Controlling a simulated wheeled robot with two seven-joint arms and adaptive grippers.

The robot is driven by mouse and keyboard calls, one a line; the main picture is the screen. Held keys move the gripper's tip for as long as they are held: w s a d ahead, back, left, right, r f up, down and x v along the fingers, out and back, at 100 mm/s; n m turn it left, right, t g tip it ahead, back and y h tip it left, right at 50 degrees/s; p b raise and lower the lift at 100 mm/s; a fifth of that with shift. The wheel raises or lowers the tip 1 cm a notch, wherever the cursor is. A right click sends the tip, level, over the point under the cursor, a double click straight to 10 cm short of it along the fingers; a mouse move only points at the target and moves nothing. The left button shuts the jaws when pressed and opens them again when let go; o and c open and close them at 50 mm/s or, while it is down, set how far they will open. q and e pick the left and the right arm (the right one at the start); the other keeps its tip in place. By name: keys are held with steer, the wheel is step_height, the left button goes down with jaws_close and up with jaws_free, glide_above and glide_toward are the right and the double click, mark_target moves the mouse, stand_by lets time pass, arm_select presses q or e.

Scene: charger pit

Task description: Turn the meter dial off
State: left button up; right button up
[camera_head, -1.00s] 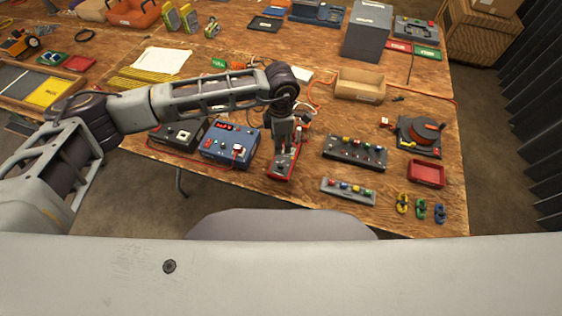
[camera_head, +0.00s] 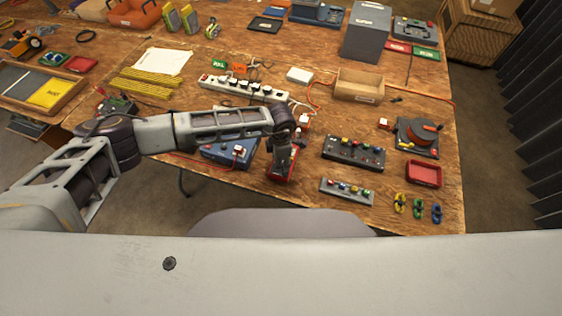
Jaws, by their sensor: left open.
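The red meter (camera_head: 281,178) lies near the front edge of the wooden table, at the middle of the head view. My left arm comes in from the left, and its wrist hangs right over the meter. My left gripper (camera_head: 281,163) points down at the meter's face and is open. The gripper covers the dial, so I cannot see the dial's setting or whether the fingers touch it. My right gripper is not in view.
A blue box (camera_head: 238,158) with a white plug stands just left of the meter, partly under my forearm. A black button panel (camera_head: 352,153) and a grey button strip (camera_head: 346,191) lie to the right. A white power strip (camera_head: 243,88) lies behind my arm.

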arm_select(q)
steer(key=shift+f, duration=1.1)
jaws_close()
